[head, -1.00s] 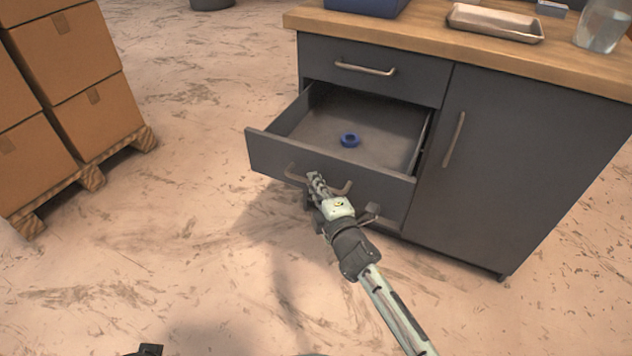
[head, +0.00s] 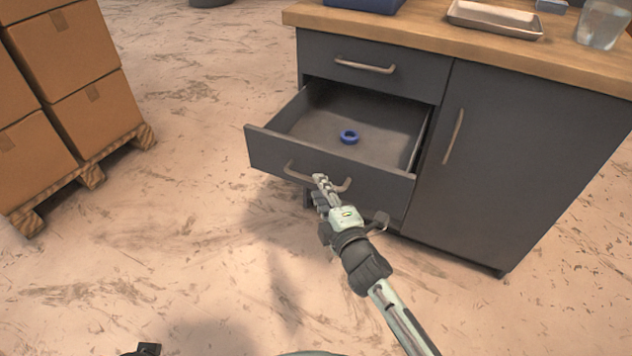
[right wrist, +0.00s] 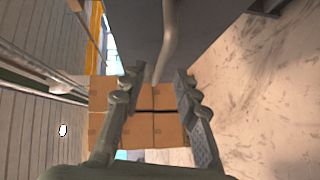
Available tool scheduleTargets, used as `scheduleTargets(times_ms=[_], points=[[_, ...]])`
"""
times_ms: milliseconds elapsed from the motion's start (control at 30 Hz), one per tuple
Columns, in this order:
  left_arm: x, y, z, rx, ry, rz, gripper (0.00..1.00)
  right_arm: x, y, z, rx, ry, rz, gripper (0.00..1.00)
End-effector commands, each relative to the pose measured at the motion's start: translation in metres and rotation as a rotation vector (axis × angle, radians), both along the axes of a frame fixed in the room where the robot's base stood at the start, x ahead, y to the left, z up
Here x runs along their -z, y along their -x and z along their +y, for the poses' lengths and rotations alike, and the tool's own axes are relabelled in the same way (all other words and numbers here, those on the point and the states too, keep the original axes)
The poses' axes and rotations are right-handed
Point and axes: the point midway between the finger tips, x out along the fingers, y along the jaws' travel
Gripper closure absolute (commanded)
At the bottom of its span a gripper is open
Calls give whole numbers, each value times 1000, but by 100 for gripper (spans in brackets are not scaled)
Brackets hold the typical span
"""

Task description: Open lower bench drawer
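The dark grey lower bench drawer (head: 222,150) stands pulled well out below a shut upper drawer (head: 420,78). Its bar handle (head: 294,171) is on the front panel and shows as a curved bar in the right wrist view (right wrist: 168,40). My right gripper (head: 320,180) is at the middle of this handle, in front of the panel. In the right wrist view its two fingers (right wrist: 156,82) are spread apart, with the handle's bar end between or just beyond them; I cannot tell whether they touch it. My left gripper is not in view.
A blue ring (head: 349,137) lies inside the open drawer. A shut cupboard door (head: 520,150) is to the right. The wooden benchtop (head: 410,30) holds a metal tray (head: 495,18). Boxes on a pallet (head: 100,158) stand at left. The floor between is clear.

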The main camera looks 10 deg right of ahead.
Motion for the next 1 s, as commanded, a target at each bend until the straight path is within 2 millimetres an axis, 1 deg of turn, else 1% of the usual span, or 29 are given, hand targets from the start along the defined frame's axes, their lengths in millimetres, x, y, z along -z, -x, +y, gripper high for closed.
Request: scheduleTargets(times_ms=[33, 100, 200, 300, 867, 1000], points=[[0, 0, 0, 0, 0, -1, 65, 0, 10, -2, 0, 1, 2, 69], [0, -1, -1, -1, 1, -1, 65, -2, 19, -4, 0, 0, 1, 69], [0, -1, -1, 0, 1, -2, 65, -4, 30, -6, 0, 0, 1, 69], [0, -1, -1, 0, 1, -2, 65, -5, 34, -7, 0, 0, 0, 69], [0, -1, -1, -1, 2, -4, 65, -5, 35, -7, 0, 1, 0, 69], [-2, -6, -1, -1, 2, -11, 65, -5, 35, -7, 0, 1, 0, 69]])
